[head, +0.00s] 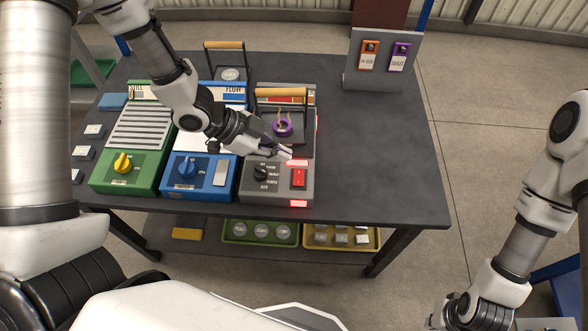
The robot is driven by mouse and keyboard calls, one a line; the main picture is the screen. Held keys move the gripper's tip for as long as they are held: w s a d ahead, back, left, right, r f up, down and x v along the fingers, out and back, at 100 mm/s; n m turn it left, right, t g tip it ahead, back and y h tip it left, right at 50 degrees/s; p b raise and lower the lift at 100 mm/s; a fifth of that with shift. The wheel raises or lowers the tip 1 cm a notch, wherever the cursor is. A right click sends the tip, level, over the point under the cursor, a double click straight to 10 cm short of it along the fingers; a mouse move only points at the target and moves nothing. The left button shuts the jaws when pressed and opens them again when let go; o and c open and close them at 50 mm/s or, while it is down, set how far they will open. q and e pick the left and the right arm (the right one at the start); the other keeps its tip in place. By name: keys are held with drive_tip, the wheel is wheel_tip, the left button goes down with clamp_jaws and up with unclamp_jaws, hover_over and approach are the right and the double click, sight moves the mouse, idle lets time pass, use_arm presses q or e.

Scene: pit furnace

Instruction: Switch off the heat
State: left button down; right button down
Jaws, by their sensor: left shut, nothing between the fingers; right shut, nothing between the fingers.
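A grey furnace unit (250,195) stands on the dark table, at the right end of a row of three units. Its front panel has a black knob (261,173) and a red rocker switch (299,178). Red lit strips show above and below the switch. A purple ring-shaped piece (283,128) sits in the unit's upper part, under a wood-topped handle. My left gripper (288,154) is shut and empty, just above and left of the switch, seemingly apart from it. My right gripper (434,322) is shut and empty at the bottom edge, partly cut off.
A green unit (120,183) with a yellow knob and a blue unit (200,190) with a blue knob stand to the left. A grey stand (382,76) holds orange and purple tags at the back right. The table's right side is clear.

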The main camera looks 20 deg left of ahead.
sight(303, 173)
use_arm(q)
drive_tip(key=x, duration=0.4)
drive_tip(key=shift+f, duration=0.1)
wheel_tip(303, 173, down, 3)
drive_tip(key=shift+w+f, duration=0.2)
drive_tip(key=shift+f, duration=0.2)
drive_tip(key=shift+f, duration=0.2)
drive_tip(key=shift+s+d+r, duration=0.2)
drive_tip(key=shift+s, duration=0.5)
